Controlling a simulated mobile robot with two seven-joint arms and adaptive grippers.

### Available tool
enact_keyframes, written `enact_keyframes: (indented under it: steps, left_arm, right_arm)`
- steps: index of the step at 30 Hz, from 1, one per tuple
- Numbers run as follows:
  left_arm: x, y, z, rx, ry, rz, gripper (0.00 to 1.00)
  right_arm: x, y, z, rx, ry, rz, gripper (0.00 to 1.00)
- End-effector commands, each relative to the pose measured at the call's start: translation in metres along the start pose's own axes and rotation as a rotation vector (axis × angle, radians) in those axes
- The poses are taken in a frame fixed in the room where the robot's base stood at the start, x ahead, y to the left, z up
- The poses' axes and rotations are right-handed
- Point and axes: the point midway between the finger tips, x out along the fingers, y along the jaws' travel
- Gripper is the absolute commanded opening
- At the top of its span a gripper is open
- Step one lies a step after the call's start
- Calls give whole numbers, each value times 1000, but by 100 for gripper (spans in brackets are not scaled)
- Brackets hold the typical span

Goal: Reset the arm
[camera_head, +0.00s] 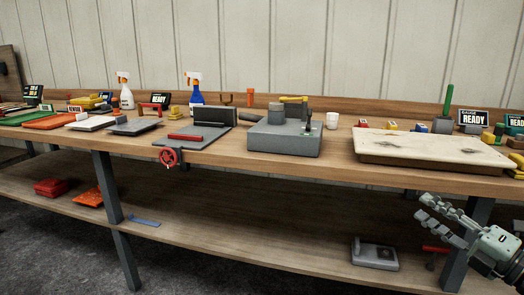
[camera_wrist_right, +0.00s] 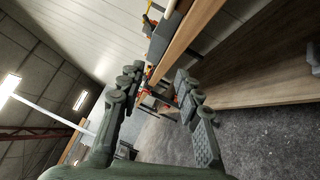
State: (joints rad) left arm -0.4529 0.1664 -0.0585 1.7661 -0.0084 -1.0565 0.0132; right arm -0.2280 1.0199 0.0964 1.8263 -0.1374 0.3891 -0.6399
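My right gripper (camera_head: 437,220) is at the lower right of the head view, in front of the workbench and below its top edge. Its two fingers are spread apart with nothing between them. The right wrist view also shows the open fingers (camera_wrist_right: 158,92) with an empty gap, the bench and floor beyond. My left gripper and left arm are not in either view.
A long wooden workbench (camera_head: 250,163) with a lower shelf (camera_head: 230,225) fills the head view. Bare floor (camera_head: 60,265) lies in front.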

Motion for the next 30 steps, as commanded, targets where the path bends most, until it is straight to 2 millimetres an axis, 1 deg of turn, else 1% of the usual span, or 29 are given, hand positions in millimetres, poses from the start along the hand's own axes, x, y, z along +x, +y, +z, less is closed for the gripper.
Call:
enact_keyframes:
  steps: [1,2,3,4,5,6,8,9,11,12,14,15,17,18,19,20,21,24,27,30]
  left_arm:
    - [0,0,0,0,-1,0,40]
    - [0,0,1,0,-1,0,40]
    - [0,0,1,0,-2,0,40]
    - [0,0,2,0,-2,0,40]
    - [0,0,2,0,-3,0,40]
    - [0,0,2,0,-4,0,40]
    - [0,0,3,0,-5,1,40]
    - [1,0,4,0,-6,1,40]
    - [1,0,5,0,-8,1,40]
    - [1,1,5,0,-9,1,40]
    - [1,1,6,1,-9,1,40]
    - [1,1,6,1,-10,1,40]
    - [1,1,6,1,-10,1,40]
    - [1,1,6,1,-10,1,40]
    - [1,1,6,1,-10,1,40]
    - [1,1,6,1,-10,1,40]
    - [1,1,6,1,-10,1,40]
    - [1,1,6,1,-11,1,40]
    - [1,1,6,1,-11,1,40]
    - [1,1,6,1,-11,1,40]
  right_arm:
    - [-7,-35,4,113,-94,-50,34]
    - [-13,-56,6,182,-154,-84,34]
    - [-21,-85,7,275,-233,-131,34]
    - [-29,-106,6,345,-292,-166,34]
    - [-37,-128,4,413,-351,-200,34]
    - [-49,-156,-1,500,-426,-246,34]
    - [-68,-196,-14,625,-535,-315,34]
    - [-81,-221,-25,706,-605,-361,34]
    - [-102,-256,-46,823,-708,-428,34]
    - [-117,-278,-62,897,-775,-475,34]
    - [-139,-308,-91,1003,-873,-545,34]
    - [-153,-325,-111,1071,-938,-591,34]
    - [-174,-348,-145,1169,-1033,-663,34]
    - [-188,-360,-169,1230,-1093,-711,34]
    - [-197,-368,-186,1271,-1136,-745,34]
    - [-207,-375,-203,1309,-1180,-780,34]
    - [-218,-382,-225,1355,-1231,-823,34]
    - [-240,-392,-272,1445,-1338,-916,34]
    - [-254,-396,-303,1497,-1410,-982,34]
    - [-260,-396,-319,1522,-1446,-1014,34]
